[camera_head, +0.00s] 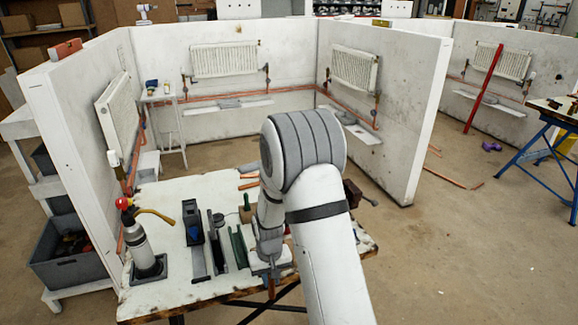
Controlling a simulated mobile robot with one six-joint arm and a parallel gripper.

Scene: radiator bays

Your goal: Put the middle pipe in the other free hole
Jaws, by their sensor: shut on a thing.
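My gripper (270,277) points down at the front edge of the workbench (160,297), right of the middle. It is shut on a copper-brown pipe (271,289), whose short lower end shows below the jaws. The rest of the pipe is hidden by the gripper. Two short copper pieces (248,185) lie on the bench behind my arm, partly covered by it. I cannot make out any hole, free or filled, in this view.
A gas torch (142,245) with a red top stands at the bench's left. A dark box (193,222), a long grey tool (216,235) and green strips (239,247) lie between it and my gripper. White bay walls with radiators (223,60) stand behind. Floor at right is mostly clear.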

